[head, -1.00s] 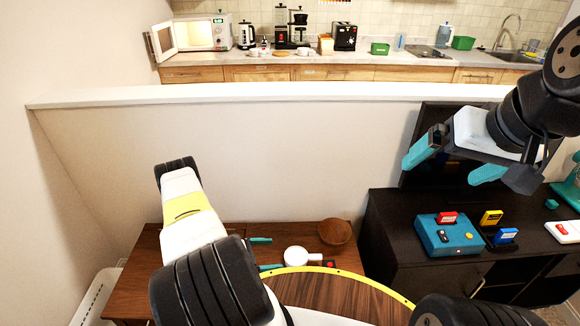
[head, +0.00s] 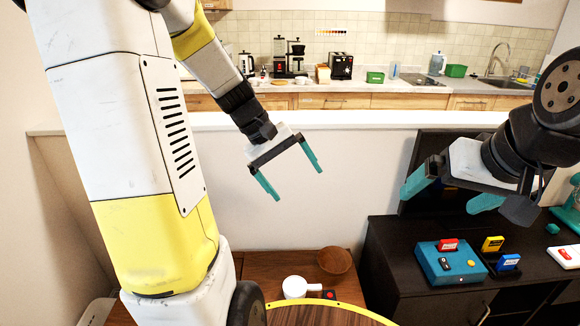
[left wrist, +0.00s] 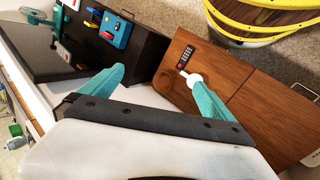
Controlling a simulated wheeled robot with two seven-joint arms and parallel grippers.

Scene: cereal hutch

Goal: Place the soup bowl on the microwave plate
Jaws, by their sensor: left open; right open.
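A round brown bowl (head: 335,260) sits on the low wooden cabinet. A white round vessel with a side handle (head: 295,287) stands to its left; I cannot tell which is the soup bowl. Both show small in the left wrist view, the brown bowl (left wrist: 167,79) next to the white vessel (left wrist: 192,80). My left gripper (head: 298,185) is open and empty, in the air above and beyond the cabinet. My right gripper (head: 437,203) is open and empty above the black cabinet. The microwave and its plate are hidden behind my left arm.
A remote (left wrist: 186,57) lies on the wooden cabinet (left wrist: 240,105). A white-topped half wall (head: 370,118) separates me from the kitchen counter (head: 400,88). The black cabinet at the right carries a blue console (head: 450,262) and cartridges.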

